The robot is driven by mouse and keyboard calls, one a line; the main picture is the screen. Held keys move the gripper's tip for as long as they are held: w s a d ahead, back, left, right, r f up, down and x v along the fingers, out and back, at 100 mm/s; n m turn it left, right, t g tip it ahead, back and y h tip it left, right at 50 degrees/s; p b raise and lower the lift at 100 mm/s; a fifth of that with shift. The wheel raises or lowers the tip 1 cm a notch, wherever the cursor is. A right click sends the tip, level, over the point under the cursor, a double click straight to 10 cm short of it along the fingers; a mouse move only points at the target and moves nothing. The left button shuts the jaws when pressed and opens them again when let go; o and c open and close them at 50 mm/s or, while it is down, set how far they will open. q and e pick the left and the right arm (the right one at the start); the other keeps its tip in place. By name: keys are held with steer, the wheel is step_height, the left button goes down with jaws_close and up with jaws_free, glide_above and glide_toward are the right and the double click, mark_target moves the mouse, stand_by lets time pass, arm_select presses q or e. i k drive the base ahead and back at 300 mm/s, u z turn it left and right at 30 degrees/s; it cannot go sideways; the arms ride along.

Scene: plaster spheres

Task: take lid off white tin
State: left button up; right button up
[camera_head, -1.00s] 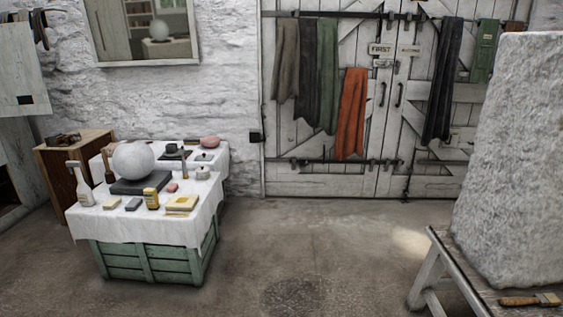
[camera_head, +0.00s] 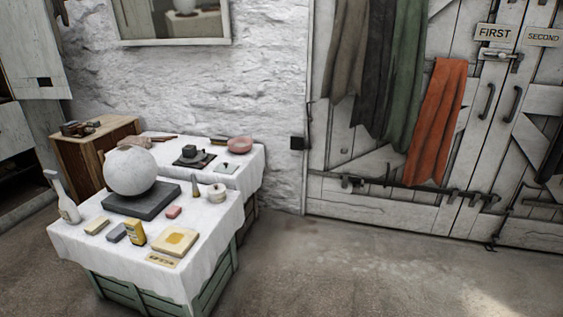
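A small round whitish container with a knob on top (camera_head: 217,193), which looks like the white tin with its lid on, stands on the white-clothed crate table toward its right side. It is too small to make out the lid's seam. Neither of my grippers is in view.
The cloth (camera_head: 85,243) covers a green crate (camera_head: 128,297). A plaster sphere (camera_head: 131,171) sits on a dark slab (camera_head: 143,202). Floor (camera_head: 340,270) is clear at right.

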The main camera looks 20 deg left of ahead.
mark_target(217, 188)
steer(key=u, duration=0.1)
steer(key=i, duration=2)
steer(key=u, duration=1.15)
steer(key=i, duration=1.3)
steer(key=u, duration=1.3)
